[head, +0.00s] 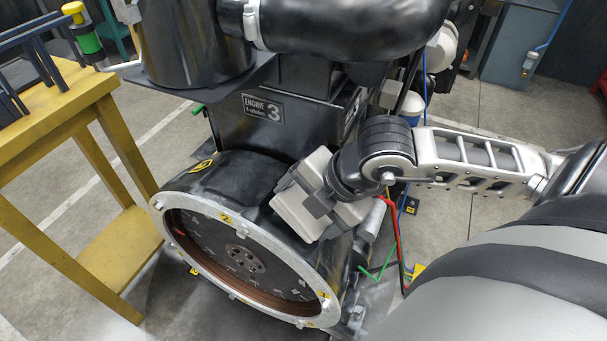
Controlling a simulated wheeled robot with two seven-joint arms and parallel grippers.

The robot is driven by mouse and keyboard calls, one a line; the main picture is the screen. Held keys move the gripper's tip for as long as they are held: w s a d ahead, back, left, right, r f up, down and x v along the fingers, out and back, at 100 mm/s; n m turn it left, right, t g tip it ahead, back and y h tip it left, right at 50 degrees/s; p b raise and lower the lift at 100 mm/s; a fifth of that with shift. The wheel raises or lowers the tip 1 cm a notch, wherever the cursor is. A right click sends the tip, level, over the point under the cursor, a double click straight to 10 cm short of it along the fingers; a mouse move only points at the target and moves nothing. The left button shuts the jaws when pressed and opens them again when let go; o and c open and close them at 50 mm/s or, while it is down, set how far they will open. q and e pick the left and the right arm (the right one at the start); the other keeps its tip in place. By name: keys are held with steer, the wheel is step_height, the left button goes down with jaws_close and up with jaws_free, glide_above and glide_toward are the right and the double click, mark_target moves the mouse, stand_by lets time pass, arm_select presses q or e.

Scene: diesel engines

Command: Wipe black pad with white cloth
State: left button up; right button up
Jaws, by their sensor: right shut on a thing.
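My right gripper (318,203) reaches in from the right and is shut on a folded white cloth (297,212). The cloth is at the right upper side of the round black engine housing (235,180), and appears to lie against its curved top. The gripper's fingers cover part of the cloth. No separate black pad stands out; the black curved housing top, with pale smudges on it, is the nearest black surface. My left gripper is not in view.
The engine block with its label plate (263,108) rises behind the housing, under a large black pipe (350,22). A yellow table (45,125) stands at the left. Red and green wires (399,245) hang right of the housing. Some grey floor is clear at the right.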

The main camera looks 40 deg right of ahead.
steer(key=shift+w+d+r, duration=0.1)
steer(key=shift+w+d, duration=0.15)
steer(key=shift+d, duration=0.3)
steer(key=shift+w+d, duration=0.25)
steer(key=shift+d, duration=0.3)
steer(key=shift+w+d, duration=0.5)
steer(key=shift+d, duration=0.35)
steer(key=shift+w+d, duration=0.45)
steer(key=shift+d, duration=0.4)
arm_select(q)
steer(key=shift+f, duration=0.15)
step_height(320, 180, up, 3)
steer(key=p, duration=0.6)
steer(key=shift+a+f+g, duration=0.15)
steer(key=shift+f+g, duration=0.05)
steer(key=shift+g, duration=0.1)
arm_select(e)
steer(key=v, duration=0.6)
